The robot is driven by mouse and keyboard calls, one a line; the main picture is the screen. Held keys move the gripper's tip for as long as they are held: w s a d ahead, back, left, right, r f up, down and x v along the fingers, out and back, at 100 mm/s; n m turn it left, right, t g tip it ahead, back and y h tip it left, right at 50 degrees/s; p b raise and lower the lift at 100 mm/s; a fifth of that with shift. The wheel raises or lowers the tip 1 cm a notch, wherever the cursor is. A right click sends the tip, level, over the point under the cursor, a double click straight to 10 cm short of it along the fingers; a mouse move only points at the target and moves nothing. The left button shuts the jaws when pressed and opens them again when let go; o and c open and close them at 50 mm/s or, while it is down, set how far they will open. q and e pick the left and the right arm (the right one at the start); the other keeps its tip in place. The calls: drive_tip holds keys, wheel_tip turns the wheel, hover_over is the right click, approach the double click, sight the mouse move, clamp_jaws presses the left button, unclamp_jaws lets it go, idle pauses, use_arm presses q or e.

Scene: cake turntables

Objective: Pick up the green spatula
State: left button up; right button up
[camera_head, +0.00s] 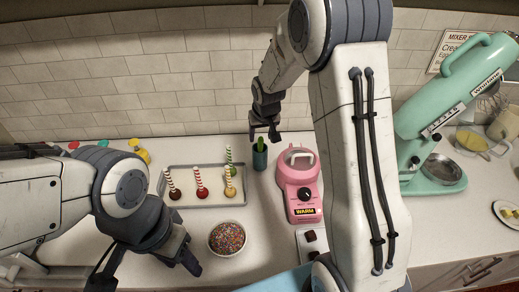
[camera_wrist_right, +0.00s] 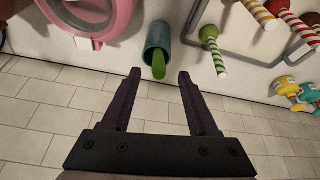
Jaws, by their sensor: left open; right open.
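The green spatula (camera_head: 261,144) stands in a teal cup (camera_head: 259,161) near the back wall, with only its green upper end showing. The rest of it is hidden in the cup. My right gripper (camera_head: 265,136) is open and empty, close above the cup. In the right wrist view, the spatula's green end (camera_wrist_right: 158,66) lies between the lines of the two open fingers, near their tips, and the teal cup (camera_wrist_right: 157,36) is just beyond. I cannot tell whether the fingers touch it. My left gripper (camera_head: 188,256) is open and empty over the counter's front left.
A metal tray (camera_head: 215,204) with several cake pops stands left of the cup. A pink cake-pop maker (camera_head: 300,190) stands close on its right. A bowl of sprinkles (camera_head: 227,238) is in front. A green mixer (camera_head: 435,120) stands far right. The tiled wall is close behind.

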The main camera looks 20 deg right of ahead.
sight(261, 138)
drive_tip(key=shift+w+f+p, duration=0.25)
drive_tip(key=shift+f+p, duration=0.2)
drive_tip(key=shift+f, duration=0.1)
drive_tip(key=p+x, duration=0.1)
drive_tip(key=x, duration=0.2)
drive_tip(key=shift+w+d+f, duration=0.1)
drive_tip(key=shift+d+f, duration=0.05)
drive_tip(key=shift+w+f, duration=0.2)
drive_tip(key=shift+f, duration=0.2)
clamp_jaws()
